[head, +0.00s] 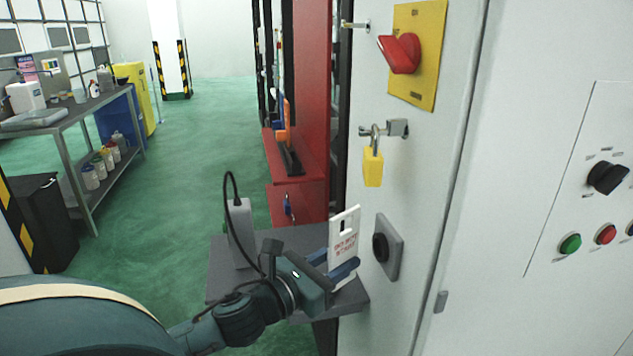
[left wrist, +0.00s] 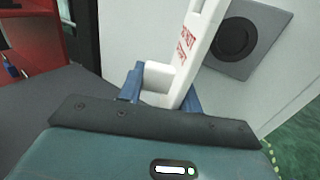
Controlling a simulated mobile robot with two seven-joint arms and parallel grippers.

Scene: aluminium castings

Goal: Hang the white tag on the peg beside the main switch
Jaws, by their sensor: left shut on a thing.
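The white tag (head: 343,240) has red lettering and a dark slot near its top. My left gripper (head: 338,273) is shut on its lower part and holds it roughly upright, in front of the cabinet face. The left wrist view shows the tag (left wrist: 188,50) between the blue fingers (left wrist: 163,88). The main switch (head: 402,52) is a red handle on a yellow plate, high on the cabinet. A short peg (head: 355,25) sticks out to the left of it, bare. The tag is well below the peg. My right gripper is not in view.
A yellow padlock (head: 373,167) hangs from a hasp (head: 398,128) below the switch. A grey socket (head: 389,247) sits on the cabinet just right of the tag. A grey shelf (head: 222,283) with an upright grey device (head: 241,232) lies behind the gripper.

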